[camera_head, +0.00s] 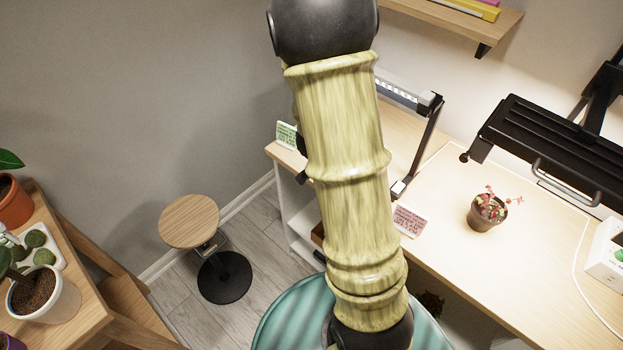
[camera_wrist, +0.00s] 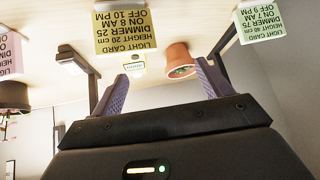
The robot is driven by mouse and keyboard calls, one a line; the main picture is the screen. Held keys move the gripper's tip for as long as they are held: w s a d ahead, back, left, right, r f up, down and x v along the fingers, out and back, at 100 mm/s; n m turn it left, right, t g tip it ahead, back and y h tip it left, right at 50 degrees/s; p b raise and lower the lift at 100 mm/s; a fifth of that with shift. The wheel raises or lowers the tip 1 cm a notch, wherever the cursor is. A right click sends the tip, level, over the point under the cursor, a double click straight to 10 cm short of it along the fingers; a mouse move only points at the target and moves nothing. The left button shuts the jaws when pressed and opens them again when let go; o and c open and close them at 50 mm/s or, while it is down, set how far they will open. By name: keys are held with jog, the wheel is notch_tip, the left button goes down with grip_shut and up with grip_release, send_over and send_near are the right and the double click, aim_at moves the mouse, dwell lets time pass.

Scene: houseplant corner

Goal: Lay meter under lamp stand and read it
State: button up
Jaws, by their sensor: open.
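My gripper (camera_wrist: 160,72) is open, its two purple fingers apart over the pale desk in the wrist view. A small white device with a small display (camera_wrist: 134,65), probably the meter, shows between and beyond the fingers, apart from them. A lamp stand (camera_wrist: 92,92) with a dark post and a pale head is to the left there, and another dark post (camera_wrist: 228,38) is to the right. In the head view a lamp stand (camera_head: 424,145) with a lit bar stands on the desk. My arm hides my gripper and the device there.
A yellow light card (camera_wrist: 122,32) and a terracotta pot (camera_wrist: 180,62) are near the fingers in the wrist view. In the head view a pink card (camera_head: 410,220), a potted plant (camera_head: 486,214) and a black panel (camera_head: 545,150) occupy the desk. A stool (camera_head: 190,220) stands left.

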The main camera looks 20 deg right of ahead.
jog(key=a+r+n+y, duration=0.3)
jog(key=a+n+y, duration=0.1)
jog(key=a, duration=0.4)
jog(key=s+a+r+n+g+y, duration=0.1)
jog(key=s+a+r+n+g, duration=0.1)
jog(key=s+a+n, duration=0.5)
jog(key=s+a+r, duration=0.1)
jog(key=s, duration=0.3)
jog(key=shift+y, duration=0.4)
jog(key=shift+s+r, duration=0.1)
notch_tip(320, 180, up, 7)
jog(key=p, duration=0.6)
jog(key=shift+p, duration=0.4)
